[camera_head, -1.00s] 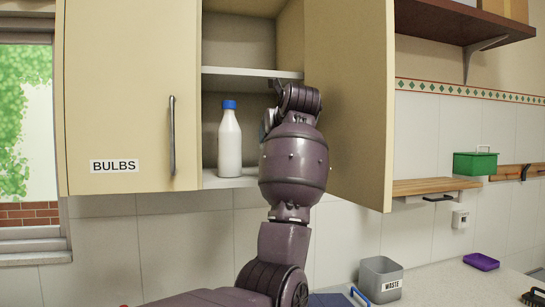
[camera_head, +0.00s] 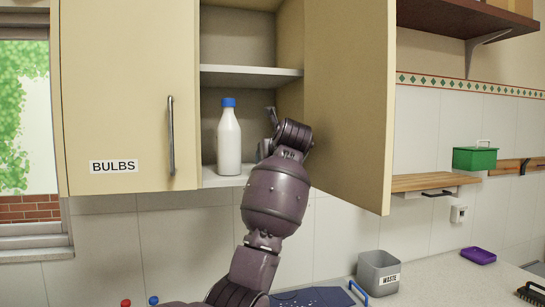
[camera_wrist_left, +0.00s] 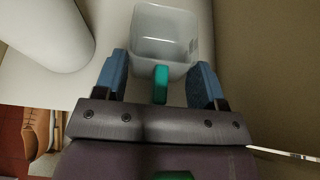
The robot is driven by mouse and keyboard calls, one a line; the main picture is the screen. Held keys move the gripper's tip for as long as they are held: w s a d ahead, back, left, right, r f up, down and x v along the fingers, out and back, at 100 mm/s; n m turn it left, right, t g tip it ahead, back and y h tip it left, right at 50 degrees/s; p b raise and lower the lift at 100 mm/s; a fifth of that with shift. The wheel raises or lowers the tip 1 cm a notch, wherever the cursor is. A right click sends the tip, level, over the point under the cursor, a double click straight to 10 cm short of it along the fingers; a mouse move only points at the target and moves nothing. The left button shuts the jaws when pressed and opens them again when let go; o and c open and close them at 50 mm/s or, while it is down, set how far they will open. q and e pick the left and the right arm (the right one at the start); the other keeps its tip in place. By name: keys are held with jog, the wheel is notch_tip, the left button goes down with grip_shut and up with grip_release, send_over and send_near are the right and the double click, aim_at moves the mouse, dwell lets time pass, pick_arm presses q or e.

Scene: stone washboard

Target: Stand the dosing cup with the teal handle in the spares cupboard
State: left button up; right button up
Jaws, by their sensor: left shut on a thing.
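The dosing cup (camera_wrist_left: 163,32) is a translucent, squarish cup with a teal handle (camera_wrist_left: 160,86). In the left wrist view it is at the top centre, with the handle between the blue fingers of my left gripper (camera_wrist_left: 160,80), which is shut on the cup. In the head view my left wrist is at the lower compartment of the open cupboard (camera_head: 250,72), and I cannot make out the cup there. Pale shelf board shows around the cup; I cannot tell whether it touches the board. My right gripper is not in view.
A white bottle (camera_head: 229,142) with a blue cap stands on the lower shelf, left of my wrist. The open door (camera_head: 350,110) is close on the right. The left door (camera_head: 125,100) is shut and labelled BULBS. A grey WASTE bin (camera_head: 379,274) stands on the counter below.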

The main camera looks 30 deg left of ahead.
pick_arm(q)
jog(key=shift+f, duration=0.2)
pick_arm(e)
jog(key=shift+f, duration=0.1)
pick_arm(q)
jog(key=o, duration=1)
jog(key=shift+o, duration=0.2)
jog(key=shift+r, duration=0.15)
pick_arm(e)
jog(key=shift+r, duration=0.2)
pick_arm(q)
jog(key=shift+d+r, duration=0.15)
jog(key=shift+d, duration=0.05)
jog(key=b+v, duration=0.3)
jog(key=v, duration=0.8)
jog(key=shift+s+d, duration=0.2)
jog(key=shift+s, duration=0.1)
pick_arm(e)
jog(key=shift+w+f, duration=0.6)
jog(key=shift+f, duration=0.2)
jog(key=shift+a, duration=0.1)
